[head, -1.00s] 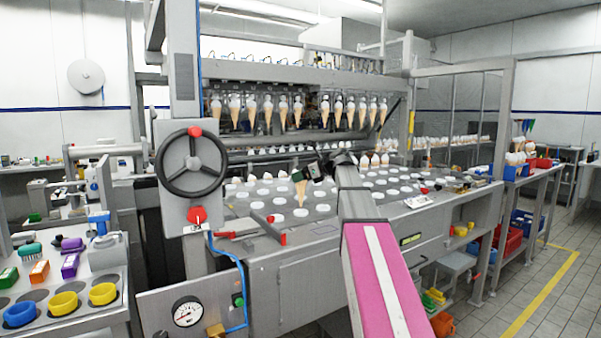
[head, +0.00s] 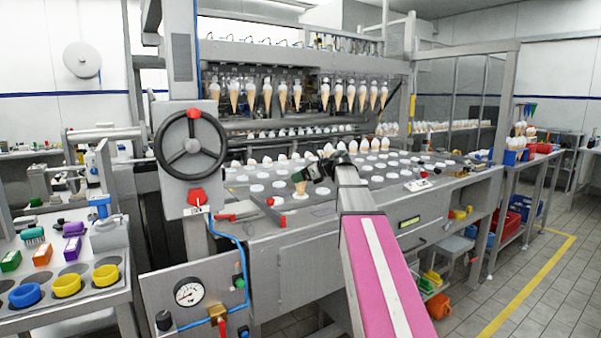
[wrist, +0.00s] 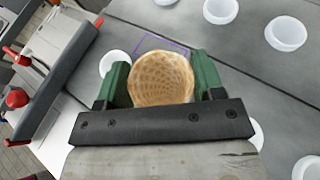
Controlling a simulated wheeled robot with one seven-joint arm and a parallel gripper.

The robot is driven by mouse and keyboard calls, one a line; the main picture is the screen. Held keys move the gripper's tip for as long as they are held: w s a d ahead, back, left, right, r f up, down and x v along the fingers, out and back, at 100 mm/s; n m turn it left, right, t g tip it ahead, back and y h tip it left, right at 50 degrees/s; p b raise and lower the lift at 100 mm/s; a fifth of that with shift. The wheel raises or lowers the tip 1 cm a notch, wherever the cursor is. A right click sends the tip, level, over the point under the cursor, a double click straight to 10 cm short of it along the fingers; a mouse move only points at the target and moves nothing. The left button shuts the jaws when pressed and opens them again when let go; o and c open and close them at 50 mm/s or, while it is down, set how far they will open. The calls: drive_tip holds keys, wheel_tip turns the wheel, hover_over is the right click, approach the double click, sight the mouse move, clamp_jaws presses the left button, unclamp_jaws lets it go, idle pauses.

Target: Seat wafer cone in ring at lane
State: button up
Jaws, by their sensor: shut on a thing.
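The tan wafer cone (wrist: 160,78) sits mouth-up between the green fingers of my gripper (wrist: 160,84) in the wrist view. My gripper is shut on it. In the head view the cone (head: 299,187) hangs from my gripper (head: 305,174) over the front part of the machine deck. Less of its lower point shows there, and I cannot tell whether the tip is inside a ring. A purple square outline (wrist: 172,44) lies on the deck just behind the cone. White rings stand around it, one (wrist: 114,63) partly behind the left finger.
The grey deck (head: 335,196) carries rows of white rings. A black bar with red knobs (wrist: 55,70) lies left of the gripper. A row of cones (head: 340,97) hangs from the machine above. A handwheel (head: 191,148) stands at the left.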

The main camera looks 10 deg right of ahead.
drive_tip(key=shift+f, duration=1.75)
drive_tip(key=o, duration=0.7)
drive_tip(key=shift+o, duration=0.2)
drive_tip(key=v, duration=1)
drive_tip(key=shift+s+d+r, duration=0.2)
drive_tip(key=shift+d, duration=0.1)
